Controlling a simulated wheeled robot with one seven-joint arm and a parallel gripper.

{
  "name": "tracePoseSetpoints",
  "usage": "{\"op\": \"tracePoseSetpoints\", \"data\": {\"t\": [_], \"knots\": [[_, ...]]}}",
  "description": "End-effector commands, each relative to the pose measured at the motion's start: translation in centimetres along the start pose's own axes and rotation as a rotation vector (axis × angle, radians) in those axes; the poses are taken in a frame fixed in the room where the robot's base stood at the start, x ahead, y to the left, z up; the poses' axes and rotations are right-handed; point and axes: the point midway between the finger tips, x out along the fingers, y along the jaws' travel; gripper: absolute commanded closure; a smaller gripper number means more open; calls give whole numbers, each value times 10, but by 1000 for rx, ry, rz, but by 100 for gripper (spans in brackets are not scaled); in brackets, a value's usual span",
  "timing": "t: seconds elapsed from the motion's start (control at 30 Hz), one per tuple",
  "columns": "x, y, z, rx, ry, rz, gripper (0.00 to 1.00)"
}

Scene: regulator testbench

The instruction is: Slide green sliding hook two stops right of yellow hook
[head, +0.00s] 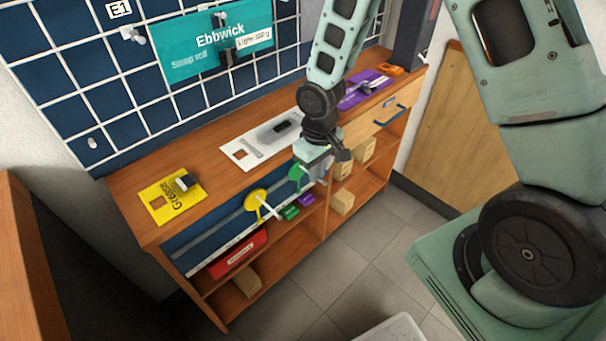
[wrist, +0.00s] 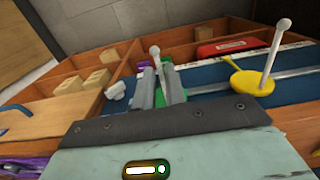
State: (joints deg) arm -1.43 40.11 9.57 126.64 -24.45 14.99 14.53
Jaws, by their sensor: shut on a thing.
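The green sliding hook (head: 295,172) sits on the rail along the front of the wooden bench, to the right of the yellow hook (head: 257,200) in the head view. My gripper (wrist: 158,88) is shut on the green hook, with its fingers around the pale peg, whose round tip (wrist: 155,50) stands up beyond them. The gripper hides part of the green hook in both views. In the wrist view the yellow hook (wrist: 250,82) is to the right, apart from my gripper, with its white peg sticking out.
The bench top holds a yellow card (head: 172,199), a white panel (head: 262,140) and a purple mat (head: 362,92). Shelves below hold a red box (head: 237,253), wooden blocks (head: 342,202) and small green and purple boxes. A white knob (wrist: 116,91) is beside my fingers. The rail (wrist: 215,86) between the hooks looks clear.

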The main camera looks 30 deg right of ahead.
Motion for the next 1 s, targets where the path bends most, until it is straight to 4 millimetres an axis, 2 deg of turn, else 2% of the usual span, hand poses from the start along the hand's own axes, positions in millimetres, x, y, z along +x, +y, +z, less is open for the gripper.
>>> {"op": "tracePoseSetpoints", "data": {"t": [0.03, 0.1, 0.2, 0.5, 0.53, 0.6, 0.87, 1.0], "knots": [[-4, 12, 0, 7, 0, 0, 100], [-3, 24, 0, 4, 0, 0, 100], [-2, 33, 0, 1, 2, 0, 100], [-1, 37, -1, 0, 4, 3, 100], [-1, 37, -1, 1, 4, 3, 85], [-1, 37, -1, 1, 4, 4, 66], [-1, 35, 0, 0, 2, 1, 65], [-8, 35, 0, 1, 2, 1, 65]]}}
